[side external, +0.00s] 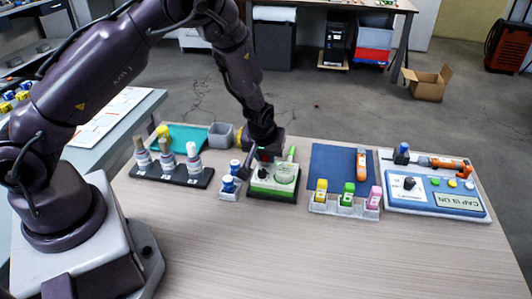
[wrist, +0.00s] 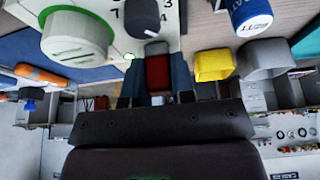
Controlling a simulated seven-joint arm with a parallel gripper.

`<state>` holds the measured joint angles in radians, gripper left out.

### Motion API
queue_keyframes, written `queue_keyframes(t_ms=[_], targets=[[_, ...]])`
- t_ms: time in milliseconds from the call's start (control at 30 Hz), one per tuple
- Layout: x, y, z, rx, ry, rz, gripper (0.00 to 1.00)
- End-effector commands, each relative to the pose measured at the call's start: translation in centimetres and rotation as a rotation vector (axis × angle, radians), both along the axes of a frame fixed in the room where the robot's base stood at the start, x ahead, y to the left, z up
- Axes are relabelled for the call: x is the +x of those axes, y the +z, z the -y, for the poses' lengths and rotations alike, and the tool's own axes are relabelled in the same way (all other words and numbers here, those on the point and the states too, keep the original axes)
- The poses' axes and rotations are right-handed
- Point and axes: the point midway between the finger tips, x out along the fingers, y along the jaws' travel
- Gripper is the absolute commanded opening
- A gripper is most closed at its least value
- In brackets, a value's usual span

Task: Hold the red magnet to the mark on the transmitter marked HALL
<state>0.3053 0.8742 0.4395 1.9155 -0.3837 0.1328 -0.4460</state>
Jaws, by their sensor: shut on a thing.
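My gripper (wrist: 158,75) is shut on the red magnet (wrist: 158,72), which shows between the fingers in the wrist view. In the side view my gripper (side external: 263,153) is low over the back of a white and green unit (side external: 258,189). I cannot read HALL on anything, nor tell whether the magnet touches the unit.
Left are a black rack (side external: 172,176) of bottles, a grey cup (side external: 221,135) and blue-and-white batteries (side external: 228,184). Right are a white tray (side external: 329,208) with yellow, green and pink pieces, a blue mat (side external: 333,160) and a blue panel (side external: 423,197). The front table is clear.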

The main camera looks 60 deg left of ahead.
Motion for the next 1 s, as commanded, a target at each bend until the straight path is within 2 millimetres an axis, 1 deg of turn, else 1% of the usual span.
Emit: queue_keyframes(t_ms=[467, 1000], targets=[[0.0, 0.1, 0.0, 0.0, 0.0, 0.001, 0.08], [0.0, 4.3, 0.0, 0.0, -0.001, 0.003, 0.08]])
